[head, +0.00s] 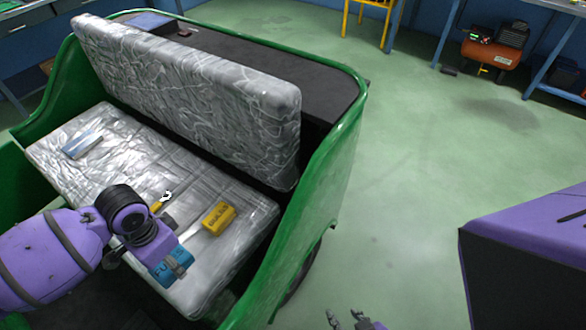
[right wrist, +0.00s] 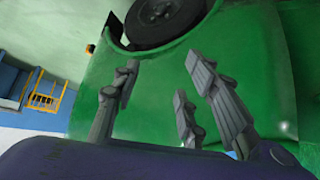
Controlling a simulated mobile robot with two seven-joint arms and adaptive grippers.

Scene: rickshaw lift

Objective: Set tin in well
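A blue tin (head: 163,275) with dark lettering is at the front edge of the silver seat cushion (head: 252,208). My left gripper (head: 178,264) is right at the tin, its dark fingers overlapping it. The purple wrist hides much of the grasp, so I cannot tell whether the fingers are closed on it. My right gripper (head: 347,321) shows low in the head view, away from the seat. In the right wrist view its fingers (right wrist: 158,76) are spread and empty. A dark well-like bed (head: 255,68) lies behind the backrest; I cannot tell whether it is the well.
A yellow box (head: 219,217), a wrench (head: 160,201) and a blue-and-white pack (head: 82,145) lie on the cushion. The patterned backrest (head: 190,95) and green side panel (head: 335,170) stand up around the seat. Green floor (head: 420,190) is open to the right.

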